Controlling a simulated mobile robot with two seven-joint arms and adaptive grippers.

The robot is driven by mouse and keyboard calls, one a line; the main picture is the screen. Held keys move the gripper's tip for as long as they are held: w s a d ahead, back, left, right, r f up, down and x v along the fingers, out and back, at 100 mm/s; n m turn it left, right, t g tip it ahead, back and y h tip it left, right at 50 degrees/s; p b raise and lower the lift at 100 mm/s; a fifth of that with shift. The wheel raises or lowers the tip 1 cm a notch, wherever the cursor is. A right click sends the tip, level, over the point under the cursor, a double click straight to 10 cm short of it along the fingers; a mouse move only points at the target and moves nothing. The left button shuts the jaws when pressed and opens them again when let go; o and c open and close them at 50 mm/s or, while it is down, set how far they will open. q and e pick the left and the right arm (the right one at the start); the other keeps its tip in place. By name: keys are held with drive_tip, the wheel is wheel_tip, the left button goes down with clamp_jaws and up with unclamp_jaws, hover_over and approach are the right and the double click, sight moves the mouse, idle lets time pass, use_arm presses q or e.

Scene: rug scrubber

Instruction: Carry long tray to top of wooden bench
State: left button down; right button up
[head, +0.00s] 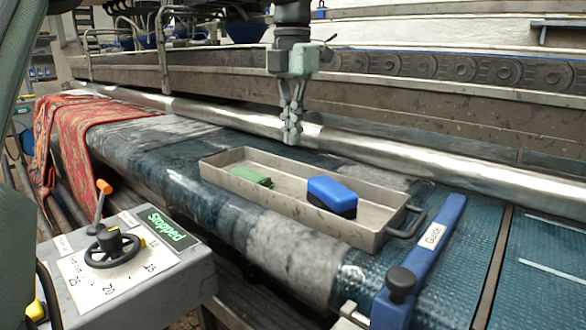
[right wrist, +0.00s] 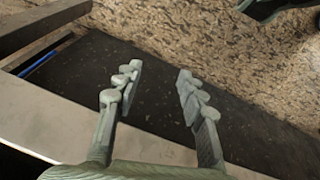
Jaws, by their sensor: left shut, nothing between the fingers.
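The long tray (head: 283,208) is a shallow, worn grey metal tray lying on the wet blue belt in the head view. It has a dark handle (head: 408,224) at its right end. A green block (head: 250,176) and a blue brush with a dark underside (head: 332,193) lie in it. My left gripper (head: 292,138) points down with its fingers together and empty, above and behind the tray's far side, apart from it. My right gripper (right wrist: 157,85) shows in the right wrist view with its fingers apart and nothing between them. I cannot make out the wooden bench for certain.
A blue guide bar (head: 425,260) stands close to the tray's right end. A steel roller (head: 400,152) runs behind the tray. A control box (head: 130,265) marked "Stopped" is at front left. A red patterned rug (head: 70,135) hangs at left.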

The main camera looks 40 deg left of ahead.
use_arm(q)
wheel_tip(320, 180, down, 10)
drive_tip(key=shift+s+a+r, duration=0.1)
drive_tip(key=shift+r, duration=0.05)
drive_tip(key=s+p, duration=0.1)
drive_tip(key=s, duration=0.2)
drive_tip(key=shift+s+a+r, duration=0.1)
drive_tip(key=shift+s+a, duration=0.05)
drive_tip(key=shift+s, duration=0.3)
use_arm(e)
drive_tip(key=shift+s+a+f, duration=0.15)
drive_tip(key=shift+s+f, duration=0.05)
drive_tip(key=shift+f, duration=0.35)
drive_tip(key=shift+s+a+f, duration=0.15)
drive_tip(key=shift+s+f, duration=0.05)
drive_tip(key=shift+f, duration=0.3)
use_arm(q)
drive_tip(key=shift+s, duration=0.3)
drive_tip(key=s+b, duration=0.3)
drive_tip(key=s, duration=0.6)
drive_tip(key=shift+s+a, duration=0.15)
drive_tip(key=shift+a, duration=0.25)
use_arm(e)
wheel_tip(320, 180, up, 7)
drive_tip(key=shift+w, duration=0.25)
drive_tip(key=shift+d+r, duration=0.1)
